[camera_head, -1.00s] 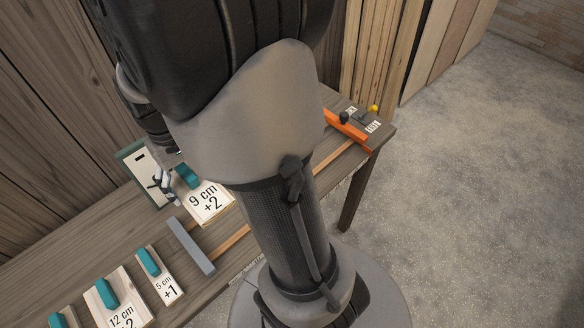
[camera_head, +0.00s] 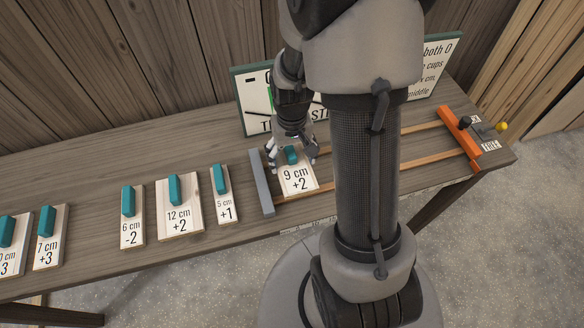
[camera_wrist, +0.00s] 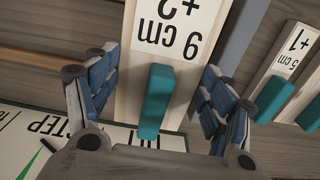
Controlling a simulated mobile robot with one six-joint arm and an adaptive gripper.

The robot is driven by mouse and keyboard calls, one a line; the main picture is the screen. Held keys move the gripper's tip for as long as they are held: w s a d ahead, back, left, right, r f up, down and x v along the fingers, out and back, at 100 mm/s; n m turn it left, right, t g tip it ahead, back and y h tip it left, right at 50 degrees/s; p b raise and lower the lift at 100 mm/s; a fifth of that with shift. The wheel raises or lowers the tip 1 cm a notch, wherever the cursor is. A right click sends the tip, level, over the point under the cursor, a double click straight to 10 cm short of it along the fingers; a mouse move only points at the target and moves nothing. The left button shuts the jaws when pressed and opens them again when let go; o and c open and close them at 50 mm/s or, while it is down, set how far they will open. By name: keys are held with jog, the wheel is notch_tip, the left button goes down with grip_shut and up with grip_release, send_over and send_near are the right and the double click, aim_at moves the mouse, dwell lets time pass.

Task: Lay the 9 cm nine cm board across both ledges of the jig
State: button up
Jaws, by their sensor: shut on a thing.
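The 9 cm board (camera_head: 297,180) is pale wood, marked "9 cm +2", with a teal handle (camera_head: 291,155). It is just right of the jig's grey end bar (camera_head: 262,182). My gripper (camera_head: 291,150) is at its far end, and in the wrist view my gripper (camera_wrist: 155,95) has a finger on each side of the board (camera_wrist: 165,35), with the handle between them. The jig's two wooden ledges, far (camera_head: 425,128) and near (camera_head: 425,166), run right to an orange bar (camera_head: 460,138). My arm hides their middle. I cannot tell whether the board rests on both ledges.
Boards marked 5 cm (camera_head: 224,205), 12 cm (camera_head: 180,215), 6 cm (camera_head: 132,230) and 7 cm (camera_head: 47,250) lie left of the jig, with another at the picture's edge. A green-framed sign (camera_head: 252,110) stands behind my gripper. A yellow knob (camera_head: 502,127) is beyond the orange bar.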

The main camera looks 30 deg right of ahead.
aim_at(292, 166)
jog(key=shift+f+b, duration=0.6)
jog(key=shift+f, duration=1.6)
jog(key=shift+f, duration=0.2)
jog(key=o, duration=1.2)
